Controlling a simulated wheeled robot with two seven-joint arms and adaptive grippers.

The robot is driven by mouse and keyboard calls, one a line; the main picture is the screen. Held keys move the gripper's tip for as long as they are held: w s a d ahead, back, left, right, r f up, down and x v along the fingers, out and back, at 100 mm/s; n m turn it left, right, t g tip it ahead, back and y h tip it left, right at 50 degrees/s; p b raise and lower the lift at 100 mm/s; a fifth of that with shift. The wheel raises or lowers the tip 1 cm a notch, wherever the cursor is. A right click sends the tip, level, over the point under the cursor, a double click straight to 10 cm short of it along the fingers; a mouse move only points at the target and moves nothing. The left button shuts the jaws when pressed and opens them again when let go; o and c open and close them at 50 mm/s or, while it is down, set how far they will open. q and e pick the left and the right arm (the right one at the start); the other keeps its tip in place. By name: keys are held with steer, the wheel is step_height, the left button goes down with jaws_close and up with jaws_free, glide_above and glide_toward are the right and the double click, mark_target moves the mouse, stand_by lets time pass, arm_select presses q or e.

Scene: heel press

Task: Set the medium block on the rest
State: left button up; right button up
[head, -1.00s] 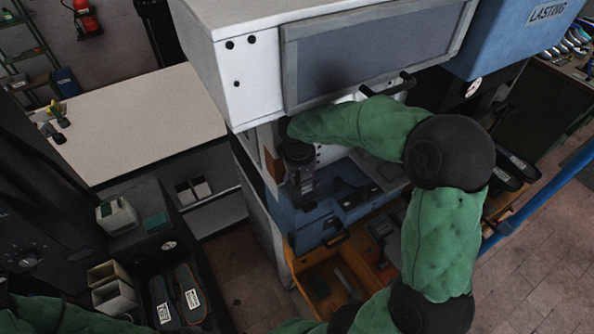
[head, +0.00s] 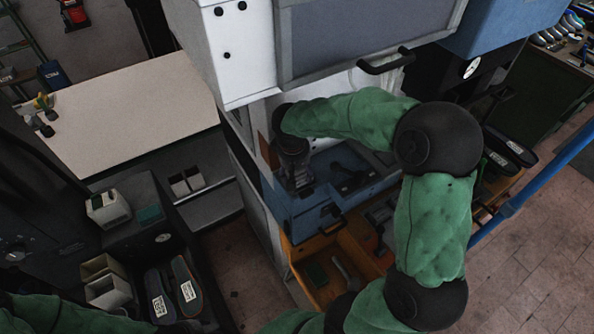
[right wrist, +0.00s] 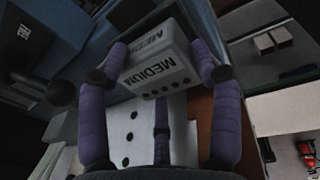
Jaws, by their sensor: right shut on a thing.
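The medium block (right wrist: 160,68) is a pale grey block with MEDIUM printed in dark letters on two faces. In the right wrist view it sits between the purple fingers of my right gripper (right wrist: 160,52), which is shut on it. In the head view my right gripper (head: 298,180) points down inside the press opening, above the blue bed. The block cannot be made out there. I cannot tell which part is the rest. My left gripper is not in view.
The press's white housing (head: 235,50) and its handle (head: 386,62) stand close above my right arm. An orange tray (head: 345,245) with loose items lies in front of the blue bed. Shoe soles (head: 170,288) and small bins (head: 108,290) are at lower left.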

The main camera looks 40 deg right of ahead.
steer(key=shift+f+b, duration=0.35)
steer(key=shift+b, duration=0.1)
stand_by(0.6)
steer(key=o, duration=1.6)
